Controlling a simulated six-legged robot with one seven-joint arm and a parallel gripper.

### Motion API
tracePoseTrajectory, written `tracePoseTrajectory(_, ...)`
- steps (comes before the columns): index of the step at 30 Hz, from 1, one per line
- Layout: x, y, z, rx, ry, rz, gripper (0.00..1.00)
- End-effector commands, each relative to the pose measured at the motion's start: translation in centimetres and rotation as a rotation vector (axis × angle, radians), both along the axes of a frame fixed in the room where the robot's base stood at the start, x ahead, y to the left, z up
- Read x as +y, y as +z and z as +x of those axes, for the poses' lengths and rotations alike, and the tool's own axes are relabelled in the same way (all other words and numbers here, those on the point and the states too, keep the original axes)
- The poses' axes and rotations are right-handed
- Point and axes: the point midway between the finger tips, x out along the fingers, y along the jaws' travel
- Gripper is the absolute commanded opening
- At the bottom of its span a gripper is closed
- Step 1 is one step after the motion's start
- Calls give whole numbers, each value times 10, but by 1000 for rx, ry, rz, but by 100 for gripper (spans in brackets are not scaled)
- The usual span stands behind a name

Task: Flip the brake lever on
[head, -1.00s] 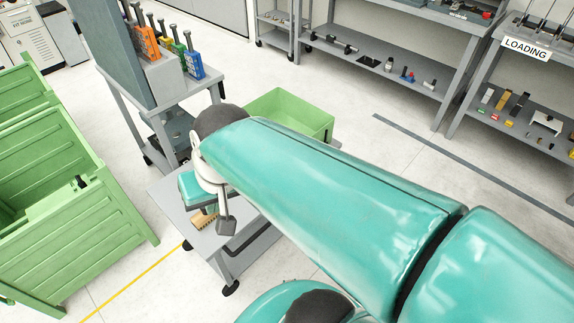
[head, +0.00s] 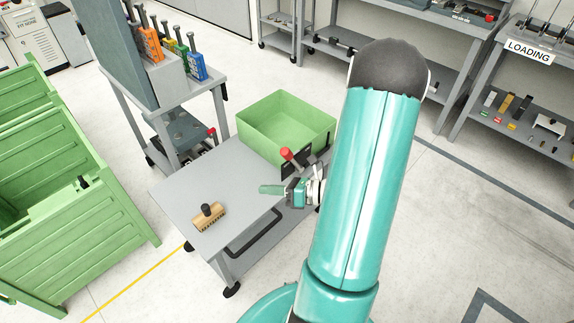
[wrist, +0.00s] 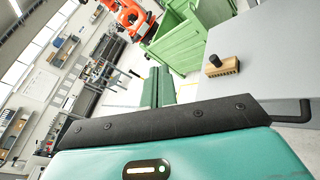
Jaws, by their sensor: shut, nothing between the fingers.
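A lever with a red knob (head: 287,153) and a dark mount stands at the right edge of the grey cart (head: 190,185), in front of the green bin. I take it for the brake lever; its lower part is partly hidden by my arm. My gripper (head: 268,190) is just in front of and below the red knob in the head view, pointing left over the cart, with a visible gap to the knob. Its fingers are shut and empty; they also show together in the wrist view (wrist: 158,88). The lever is not visible in the wrist view.
A wooden brush (head: 208,216) with a black knob lies on the cart's front. A green bin (head: 285,125) sits at its back. Another red knob (head: 212,133) shows by the grey stand at left. Large green crates (head: 85,205) stand far left. The cart's middle is clear.

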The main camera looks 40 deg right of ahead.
Motion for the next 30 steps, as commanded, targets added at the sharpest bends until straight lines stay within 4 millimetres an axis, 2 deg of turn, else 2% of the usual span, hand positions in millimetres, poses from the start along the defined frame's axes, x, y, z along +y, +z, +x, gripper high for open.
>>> tracePoseTrajectory(1, -21, -17, -7, 19, -116, 101, 0)
tracePoseTrajectory(4, -58, -42, -21, 38, -318, 269, 0)
tracePoseTrajectory(6, -77, -57, -31, 41, -430, 363, 0)
tracePoseTrajectory(10, -99, -77, -46, 41, -563, 473, 0)
tracePoseTrajectory(14, -105, -83, -51, 39, -606, 506, 0)
tracePoseTrajectory(23, -105, -82, -50, 39, -603, 503, 0)
tracePoseTrajectory(26, -105, -82, -45, 40, -601, 502, 0)
tracePoseTrajectory(30, -103, -82, -26, 38, -598, 502, 0)
